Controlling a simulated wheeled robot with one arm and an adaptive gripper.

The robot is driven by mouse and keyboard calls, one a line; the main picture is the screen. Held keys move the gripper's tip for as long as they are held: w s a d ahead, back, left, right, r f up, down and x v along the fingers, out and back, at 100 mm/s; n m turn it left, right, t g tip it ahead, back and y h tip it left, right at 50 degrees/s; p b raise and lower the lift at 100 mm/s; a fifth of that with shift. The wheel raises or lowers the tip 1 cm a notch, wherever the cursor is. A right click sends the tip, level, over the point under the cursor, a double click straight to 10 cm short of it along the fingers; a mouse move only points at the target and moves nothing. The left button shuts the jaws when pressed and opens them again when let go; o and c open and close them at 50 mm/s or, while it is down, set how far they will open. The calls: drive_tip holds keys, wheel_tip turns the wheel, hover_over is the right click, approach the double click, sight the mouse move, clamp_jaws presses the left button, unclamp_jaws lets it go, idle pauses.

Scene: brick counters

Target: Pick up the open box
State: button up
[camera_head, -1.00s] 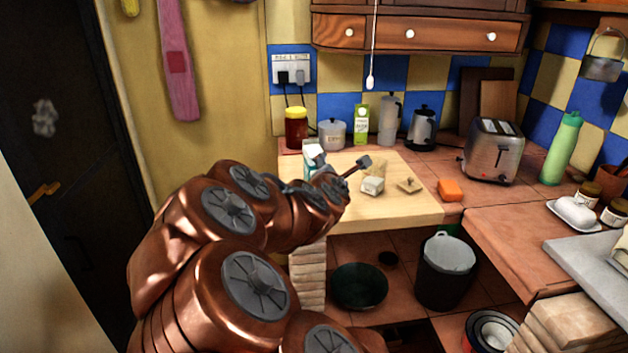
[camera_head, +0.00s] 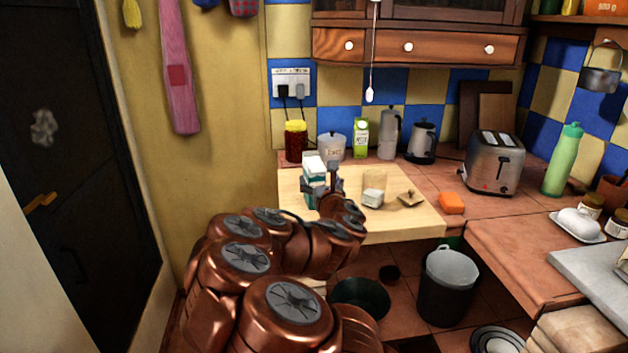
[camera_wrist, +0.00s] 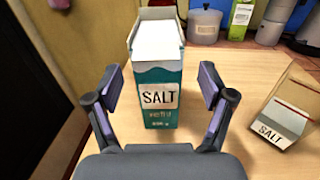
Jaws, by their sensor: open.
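The open box is a teal and white salt carton (camera_wrist: 158,85) with its top open and white inside, standing upright on the wooden board (camera_head: 410,225). It also shows in the head view (camera_head: 312,182), partly covered by my gripper. My gripper (camera_wrist: 158,98) is open, with one finger on each side of the carton's lower front and gaps on both sides. In the head view my gripper (camera_head: 334,180) is at the carton's right front. A second salt box (camera_wrist: 285,120), tan with a white front, stands to the right; it shows in the head view too (camera_head: 373,190).
A small tan item (camera_head: 411,198) lies on the board's right, with an orange sponge (camera_head: 451,203) beyond it. A dark red jar (camera_head: 296,142), white pot (camera_head: 332,145) and green carton (camera_head: 361,137) stand behind. A toaster (camera_head: 494,163) is at the right.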

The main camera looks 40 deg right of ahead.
drive_tip(key=shift+p+x, duration=0.6)
drive_tip(key=shift+x, duration=2.15)
drive_tip(key=shift+w+a, duration=0.1)
drive_tip(key=shift+a, duration=0.05)
drive_tip(key=shift+c, duration=0.3)
drive_tip(key=c, duration=1.4)
drive_tip(key=shift+r, duration=0.1)
